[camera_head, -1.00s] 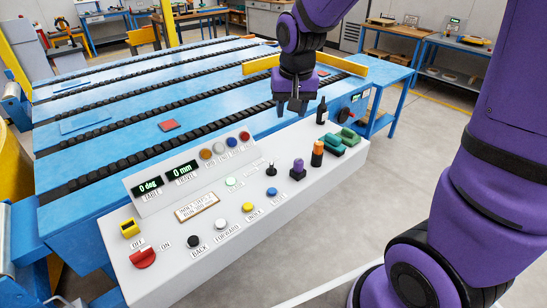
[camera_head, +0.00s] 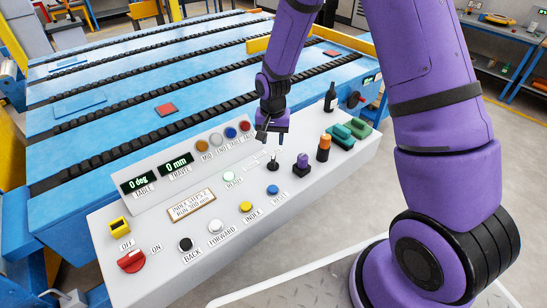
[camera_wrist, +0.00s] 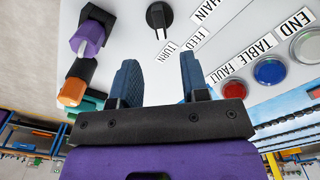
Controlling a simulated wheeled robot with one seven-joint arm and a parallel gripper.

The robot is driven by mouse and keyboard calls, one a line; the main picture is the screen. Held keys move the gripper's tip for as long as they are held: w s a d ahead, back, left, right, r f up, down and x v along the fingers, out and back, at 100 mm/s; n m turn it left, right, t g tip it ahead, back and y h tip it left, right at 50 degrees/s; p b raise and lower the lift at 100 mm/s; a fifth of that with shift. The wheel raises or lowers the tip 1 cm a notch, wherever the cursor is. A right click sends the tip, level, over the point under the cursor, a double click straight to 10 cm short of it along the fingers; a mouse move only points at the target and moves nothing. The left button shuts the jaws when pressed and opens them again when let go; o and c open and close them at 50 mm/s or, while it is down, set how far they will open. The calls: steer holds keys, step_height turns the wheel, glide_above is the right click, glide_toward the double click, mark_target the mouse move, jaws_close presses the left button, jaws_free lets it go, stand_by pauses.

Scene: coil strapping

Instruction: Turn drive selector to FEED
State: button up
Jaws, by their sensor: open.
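The drive selector is a small black knob (camera_head: 272,163) standing on the sloped grey-white control panel (camera_head: 330,178). In the wrist view the selector (camera_wrist: 158,15) is at the top centre, with its lever toward the TURN label (camera_wrist: 169,50). The FEED label (camera_wrist: 188,44) and the CHAIN label (camera_wrist: 206,16) lie to its right there. My gripper (camera_head: 272,138) is close above the selector in the head view, open and empty. In the wrist view its two blue-grey fingertips (camera_wrist: 160,65) are apart and clear of the knob.
A purple knob (camera_head: 302,164) and an orange-topped knob (camera_head: 323,148) stand right of the selector. The blue button (camera_head: 272,190) is in front. Red, blue and other lamps (camera_head: 230,132) sit behind left. Green blocks (camera_head: 345,134) and a dark bottle-shaped item (camera_head: 330,98) are farther right.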

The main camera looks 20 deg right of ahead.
mark_target(273, 159)
step_height(273, 159, down, 9)
steer(key=shift+f, duration=0.1)
stand_by(0.3)
steer(key=shift+c, duration=0.4)
jaws_close()
